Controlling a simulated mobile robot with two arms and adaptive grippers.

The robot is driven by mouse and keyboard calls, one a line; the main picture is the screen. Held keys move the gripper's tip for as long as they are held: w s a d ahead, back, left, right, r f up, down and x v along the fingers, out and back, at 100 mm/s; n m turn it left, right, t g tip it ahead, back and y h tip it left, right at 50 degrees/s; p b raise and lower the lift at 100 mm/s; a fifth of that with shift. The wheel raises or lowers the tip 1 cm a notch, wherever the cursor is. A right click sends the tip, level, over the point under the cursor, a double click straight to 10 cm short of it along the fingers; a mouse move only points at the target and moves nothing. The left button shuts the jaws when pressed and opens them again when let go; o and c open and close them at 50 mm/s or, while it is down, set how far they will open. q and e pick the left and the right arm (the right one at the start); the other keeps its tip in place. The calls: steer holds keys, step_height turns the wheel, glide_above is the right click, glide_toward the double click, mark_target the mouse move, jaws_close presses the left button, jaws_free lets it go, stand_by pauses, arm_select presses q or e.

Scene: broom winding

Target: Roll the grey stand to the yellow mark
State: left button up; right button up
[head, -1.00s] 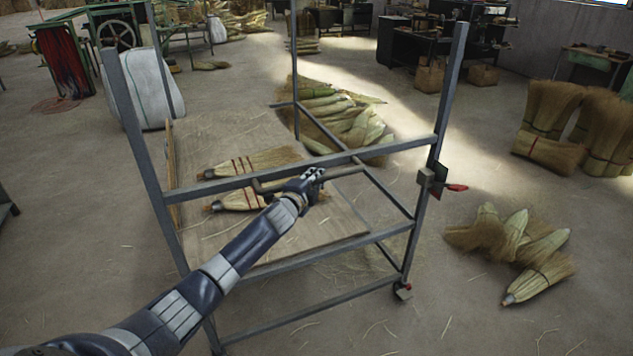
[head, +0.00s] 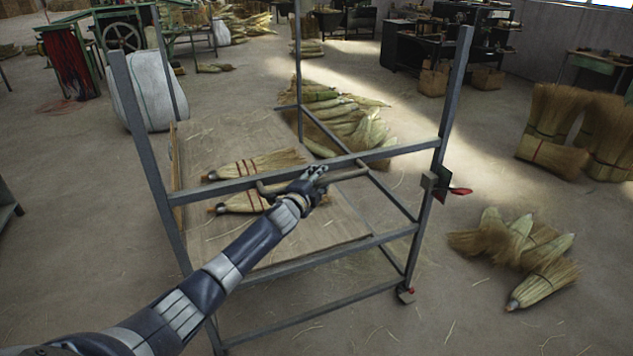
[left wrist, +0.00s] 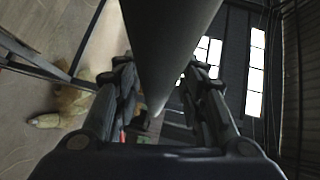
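The grey stand (head: 310,262) is an upright frame of grey bars in front of me in the head view, with a wooden board (head: 215,150) inside it and a caster (head: 406,294) at its near right foot. My left gripper (head: 315,175) is at this handle. In the left wrist view, a thick grey bar (left wrist: 168,45) runs between the two fingers (left wrist: 165,85), which appear to press on both its sides. My right gripper is not in view. I see no yellow mark.
Two brooms (head: 262,163) lie on the stand's board. Loose brooms (head: 540,280) lie on the floor to the right, and a broom pile (head: 335,115) lies behind. A white sack (head: 150,95) stands behind left. Bare floor (head: 70,240) shows to the left.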

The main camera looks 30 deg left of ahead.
arm_select(q)
steer(key=s+d+r, duration=0.1)
steer(key=s, duration=1.1)
steer(key=shift+d+r, duration=0.15)
steer(key=shift+r, duration=0.15)
steer(key=shift+w, duration=0.1)
